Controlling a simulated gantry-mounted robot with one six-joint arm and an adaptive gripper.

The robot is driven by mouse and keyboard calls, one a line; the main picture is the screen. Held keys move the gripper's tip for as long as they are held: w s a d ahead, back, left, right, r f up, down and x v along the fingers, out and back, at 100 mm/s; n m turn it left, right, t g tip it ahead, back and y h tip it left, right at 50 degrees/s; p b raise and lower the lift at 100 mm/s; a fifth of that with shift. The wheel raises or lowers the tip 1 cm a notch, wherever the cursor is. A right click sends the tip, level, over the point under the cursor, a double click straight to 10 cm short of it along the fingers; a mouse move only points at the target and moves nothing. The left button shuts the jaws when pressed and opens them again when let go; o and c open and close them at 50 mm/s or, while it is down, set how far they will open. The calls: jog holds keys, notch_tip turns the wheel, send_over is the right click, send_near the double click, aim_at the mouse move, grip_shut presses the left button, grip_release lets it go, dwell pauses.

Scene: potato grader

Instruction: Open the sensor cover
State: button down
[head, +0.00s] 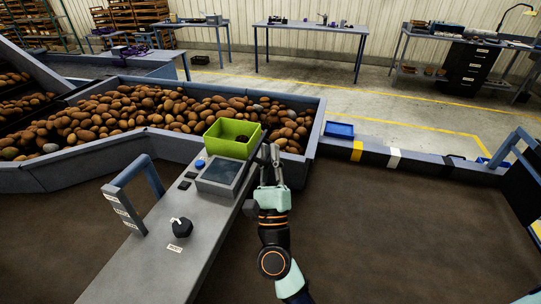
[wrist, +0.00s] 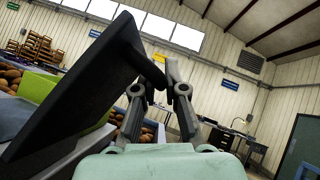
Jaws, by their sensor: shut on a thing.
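The sensor cover appears as a black flat panel (wrist: 75,90) that stands tilted and fills the left of the wrist view. In the head view, the same dark cover (head: 250,164) shows nearly edge-on, raised along the right side of the grey console (head: 165,240), beside its screen (head: 219,173). My gripper (head: 268,152) reaches it from the right. The cover hides part of the left finger's tip. Whatever lies under the cover is hidden.
A green bin (head: 232,141) stands just behind the screen. A trough full of potatoes (head: 150,110) lies behind the console. A grey handle (head: 128,205) and a black knob (head: 181,227) rise from the console. Brown belt (head: 400,230) lies clear to the right.

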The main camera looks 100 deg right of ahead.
jog(key=c, duration=1.5)
grip_release()
jog(key=v, duration=1.2)
